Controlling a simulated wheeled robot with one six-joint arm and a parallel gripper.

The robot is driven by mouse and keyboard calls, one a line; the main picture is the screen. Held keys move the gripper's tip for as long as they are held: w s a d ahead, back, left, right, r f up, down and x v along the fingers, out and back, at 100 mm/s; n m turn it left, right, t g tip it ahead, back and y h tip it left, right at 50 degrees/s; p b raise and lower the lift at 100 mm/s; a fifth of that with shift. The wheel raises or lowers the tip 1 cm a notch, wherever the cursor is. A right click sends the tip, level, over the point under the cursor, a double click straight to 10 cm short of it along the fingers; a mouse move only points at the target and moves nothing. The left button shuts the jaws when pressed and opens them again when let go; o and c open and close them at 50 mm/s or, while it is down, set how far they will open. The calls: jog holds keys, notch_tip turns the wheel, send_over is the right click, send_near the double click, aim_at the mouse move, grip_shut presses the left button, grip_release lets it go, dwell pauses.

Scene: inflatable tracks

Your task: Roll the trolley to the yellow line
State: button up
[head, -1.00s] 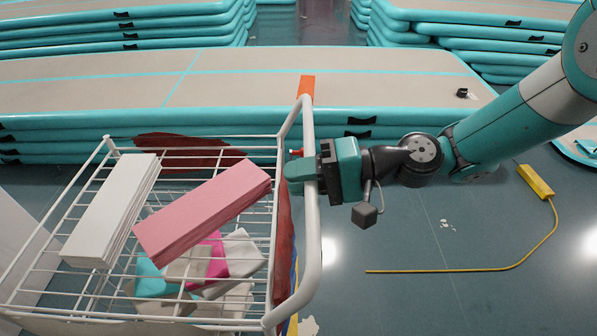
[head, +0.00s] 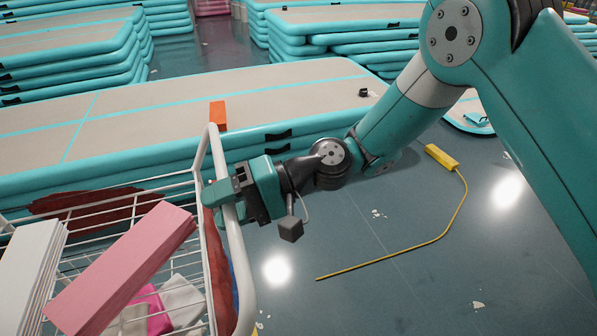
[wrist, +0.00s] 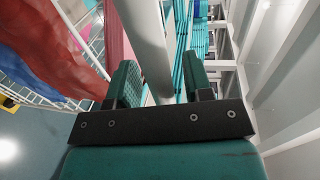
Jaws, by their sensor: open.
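The trolley (head: 242,275) is a white wire cart at the lower left of the head view, cut off by the left and bottom edges. It carries a pink block, white blocks and smaller soft pieces.
A long stack of teal-edged inflatable tracks (head: 170,135) lies behind the trolley, with an orange block (head: 218,115) on it. A yellow box (head: 441,157) with a yellow cable lies on the floor to the right.

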jog(key=p+v, duration=0.3)
jog(key=v, duration=1.3)
jog(key=shift+d, duration=0.4)
jog(key=shift+r, duration=0.1)
jog(key=s+d+r+n+t+h+p, duration=0.1)
jog(key=s+d+r+t+h+p, duration=0.15)
jog(key=s+r+h+p, duration=0.4)
jog(key=s+d+r+n+t+h+p, duration=0.1)
jog(key=s+d+r+n+p, duration=0.2)
jog(key=r, duration=0.7)
jog(key=s+d+r+m+t+h+p, duration=0.1)
jog(key=s+d+r+t+h+p, duration=0.1)
jog(key=s+d, duration=0.5)
notch_tip(320, 180, up, 2)
jog(key=shift+r+h, duration=0.1)
jog(key=shift+h, duration=0.35)
jog(key=shift+s+t, duration=0.25)
